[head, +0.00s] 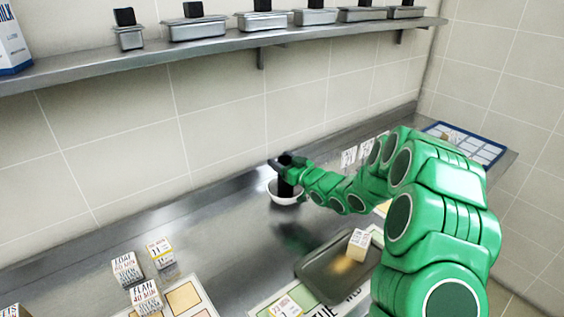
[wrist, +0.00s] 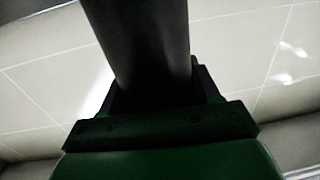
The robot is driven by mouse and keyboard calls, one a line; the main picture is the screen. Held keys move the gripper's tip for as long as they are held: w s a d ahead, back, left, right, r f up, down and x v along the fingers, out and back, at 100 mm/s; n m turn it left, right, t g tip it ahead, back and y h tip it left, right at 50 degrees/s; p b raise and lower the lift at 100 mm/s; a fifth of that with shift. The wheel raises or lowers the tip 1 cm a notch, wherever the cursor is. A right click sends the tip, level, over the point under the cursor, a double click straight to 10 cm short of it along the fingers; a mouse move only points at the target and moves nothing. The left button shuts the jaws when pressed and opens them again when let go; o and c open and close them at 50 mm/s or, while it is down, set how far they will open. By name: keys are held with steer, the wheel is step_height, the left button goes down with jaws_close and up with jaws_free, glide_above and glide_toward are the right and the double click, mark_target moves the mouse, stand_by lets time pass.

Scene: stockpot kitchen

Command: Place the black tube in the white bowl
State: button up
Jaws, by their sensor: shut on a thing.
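The black tube (head: 286,188) is upright in my gripper (head: 287,166), at the white bowl (head: 283,198) near the back of the counter. The tube's lower end is over or inside the bowl; I cannot tell whether it touches the bottom. In the wrist view the black tube (wrist: 142,40) fills the upper middle, between the dark fingers of my gripper (wrist: 153,85). My gripper is shut on the tube. The bowl is not clearly seen in the wrist view.
A dark tray (head: 312,268) with a small labelled box (head: 358,245) lies at the front centre. Several labelled boxes (head: 127,268) stand at the left front. A steel shelf (head: 200,50) with lidded containers runs along the wall. The steel counter (head: 215,235) left of the bowl is clear.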

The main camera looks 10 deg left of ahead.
steer(key=shift+f, duration=0.15)
steer(key=o, duration=1.5)
steer(key=shift+c, duration=0.2)
steer(key=v, duration=1.2)
